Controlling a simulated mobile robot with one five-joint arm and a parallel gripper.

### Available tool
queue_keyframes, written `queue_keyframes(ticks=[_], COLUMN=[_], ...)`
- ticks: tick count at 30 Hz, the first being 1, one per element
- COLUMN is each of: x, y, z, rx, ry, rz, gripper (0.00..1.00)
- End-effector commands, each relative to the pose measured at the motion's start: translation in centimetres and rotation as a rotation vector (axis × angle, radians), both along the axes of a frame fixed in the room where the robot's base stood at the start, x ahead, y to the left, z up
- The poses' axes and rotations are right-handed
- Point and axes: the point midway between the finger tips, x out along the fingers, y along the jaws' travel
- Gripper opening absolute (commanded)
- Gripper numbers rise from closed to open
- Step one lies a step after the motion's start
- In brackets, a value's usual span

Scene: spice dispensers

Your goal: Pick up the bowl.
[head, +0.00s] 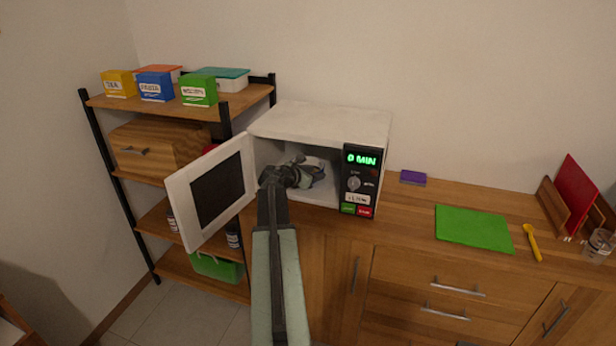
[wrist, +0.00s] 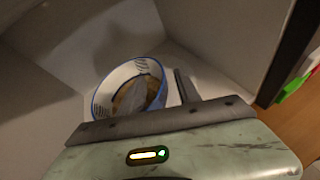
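The bowl (wrist: 103,98) is white with a blue rim and dark markings, and its inside looks brownish. It stands inside the open microwave (head: 320,122); in the head view, the bowl (head: 320,167) is partly hidden behind my gripper (head: 300,174). In the wrist view, my gripper (wrist: 164,86) has one finger over or in the bowl and the other outside its right side. The fingers are apart, with the bowl's right wall between them. I cannot tell whether either finger touches the wall.
The microwave door (head: 212,192) stands open on the left, beside my arm. The microwave's walls are close around my gripper. A purple sponge (head: 413,177), a green board (head: 473,228) and a yellow spoon (head: 532,242) lie on the counter to the right. A shelf (head: 240,98) stands left.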

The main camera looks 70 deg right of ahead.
Motion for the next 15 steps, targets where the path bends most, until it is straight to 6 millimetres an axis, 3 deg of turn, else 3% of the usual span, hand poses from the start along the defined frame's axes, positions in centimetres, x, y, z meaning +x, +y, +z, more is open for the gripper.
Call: queue_keyframes(ticks=[6, 10, 15], x=[-0.14, -0.16, -0.19], y=[-0.26, -0.25, -0.24], z=[-0.07, -0.08, -0.10], rx=[0.000, 0.000, 0.001], ry=[0.000, 0.000, -0.001], rz=[0.000, -0.001, -0.002], gripper=[0.40, 0.04, 0.00])
